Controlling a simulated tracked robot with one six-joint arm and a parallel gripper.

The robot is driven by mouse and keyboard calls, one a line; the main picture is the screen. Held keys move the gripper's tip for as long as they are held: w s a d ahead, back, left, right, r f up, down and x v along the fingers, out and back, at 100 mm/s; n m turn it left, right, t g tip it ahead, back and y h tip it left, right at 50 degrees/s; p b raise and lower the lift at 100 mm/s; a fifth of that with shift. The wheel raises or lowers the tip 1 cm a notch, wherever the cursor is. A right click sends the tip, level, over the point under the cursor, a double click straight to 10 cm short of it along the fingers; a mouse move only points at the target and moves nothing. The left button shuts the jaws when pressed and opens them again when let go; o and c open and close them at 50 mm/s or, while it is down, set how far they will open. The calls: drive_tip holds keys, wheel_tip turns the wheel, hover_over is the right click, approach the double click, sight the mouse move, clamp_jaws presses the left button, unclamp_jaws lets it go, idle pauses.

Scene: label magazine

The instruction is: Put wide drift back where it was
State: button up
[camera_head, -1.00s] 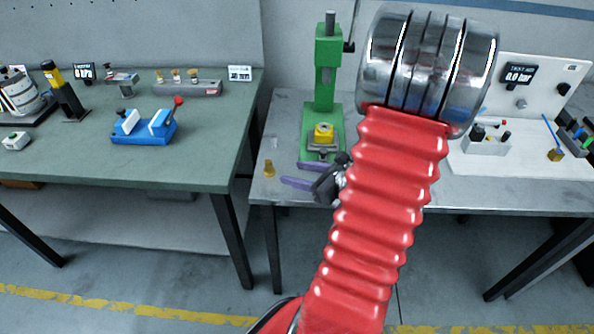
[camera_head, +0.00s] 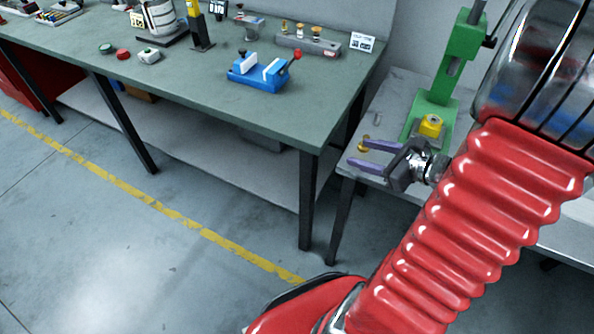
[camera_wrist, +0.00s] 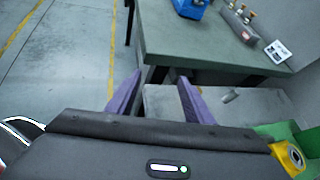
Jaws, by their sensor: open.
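I cannot tell by name which part is the wide drift. A small brass part (camera_head: 362,145) stands on the grey metal bench, left of the green press. In the head view it is close beside my gripper (camera_head: 357,153), by the upper fingertip; contact cannot be judged. A grey bar (camera_head: 306,43) on the green-topped bench carries several brass-topped parts; it also shows in the wrist view (camera_wrist: 240,29). My gripper's purple fingers are open and apart, with nothing between them in the wrist view (camera_wrist: 160,76). The small brass part is not clear there.
The green press (camera_head: 448,75) holds a yellow block (camera_head: 431,125). A blue vise (camera_head: 258,73) with a red knob and a white label card (camera_head: 362,42) sit on the green-topped bench (camera_head: 200,88). A gap separates the benches. The floor at left is clear.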

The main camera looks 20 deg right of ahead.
drive_tip(key=s+a+r+n+g+y, duration=0.1)
drive_tip(key=s+a+r+n+g, duration=0.2)
drive_tip(key=a+n, duration=0.6)
drive_tip(key=a+r+n+g+y, duration=0.15)
drive_tip(key=a+n+g, duration=0.25)
drive_tip(key=a+n, duration=0.5)
drive_tip(key=s+a+r+n+h, duration=0.5)
drive_tip(key=r+n, duration=0.4)
drive_tip(key=n, duration=0.3)
drive_tip(key=shift+a+r+t+h, duration=0.15)
drive_tip(key=shift+a+t+h, duration=0.15)
drive_tip(key=shift+a+h, duration=0.3)
drive_tip(key=shift+d, duration=0.1)
